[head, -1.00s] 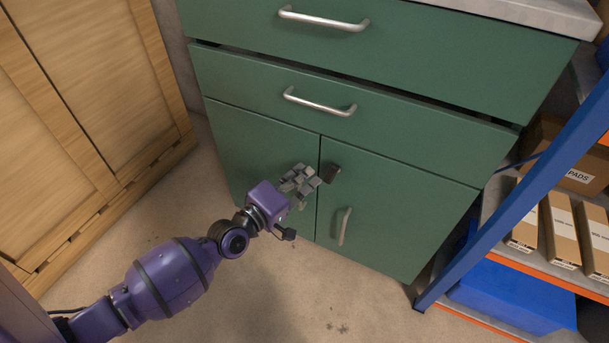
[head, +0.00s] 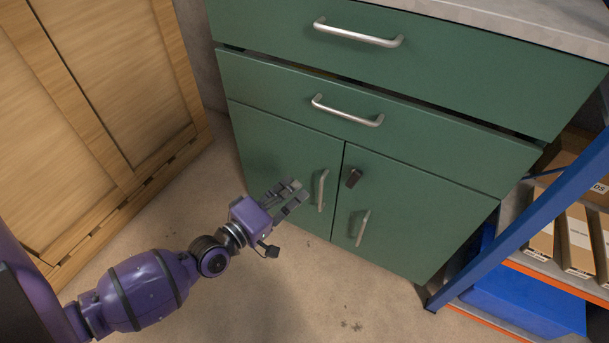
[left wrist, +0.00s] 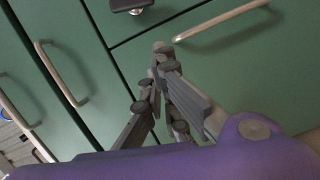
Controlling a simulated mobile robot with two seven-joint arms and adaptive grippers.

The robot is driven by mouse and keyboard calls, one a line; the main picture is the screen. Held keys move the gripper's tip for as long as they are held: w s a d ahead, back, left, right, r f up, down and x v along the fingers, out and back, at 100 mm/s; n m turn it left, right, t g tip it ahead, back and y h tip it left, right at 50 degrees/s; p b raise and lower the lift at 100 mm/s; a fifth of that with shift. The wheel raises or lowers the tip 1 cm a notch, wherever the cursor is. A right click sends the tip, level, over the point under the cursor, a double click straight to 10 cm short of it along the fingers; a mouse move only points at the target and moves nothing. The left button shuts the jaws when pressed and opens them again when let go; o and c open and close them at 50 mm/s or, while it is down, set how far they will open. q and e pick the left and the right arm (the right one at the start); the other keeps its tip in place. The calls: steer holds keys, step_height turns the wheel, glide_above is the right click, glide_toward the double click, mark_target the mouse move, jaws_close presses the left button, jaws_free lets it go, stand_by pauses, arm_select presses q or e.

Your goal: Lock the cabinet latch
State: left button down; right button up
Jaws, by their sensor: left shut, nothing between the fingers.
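The cabinet latch (head: 353,178) is a small dark piece near the upper inner corner of the right door (head: 410,215) of the green cabinet. It looks tilted in the head view. Its lower part also shows at the top edge of the left wrist view (left wrist: 130,5). Both lower doors look closed. My left gripper (head: 300,190) is shut and empty, in front of the left door (head: 280,160), left of that door's handle (head: 321,190). It is apart from the latch. In the left wrist view its fingertips (left wrist: 160,55) come together. My right gripper is not in view.
The right door has its own handle (head: 362,228). Two drawers with bar handles (head: 347,110) are above. A wooden cabinet (head: 100,110) stands at the left. A blue-framed shelf (head: 520,220) with boxes stands close at the right. The floor (head: 330,290) in front is mostly clear.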

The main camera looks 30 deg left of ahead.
arm_select(q)
steer(key=shift+v, duration=0.95)
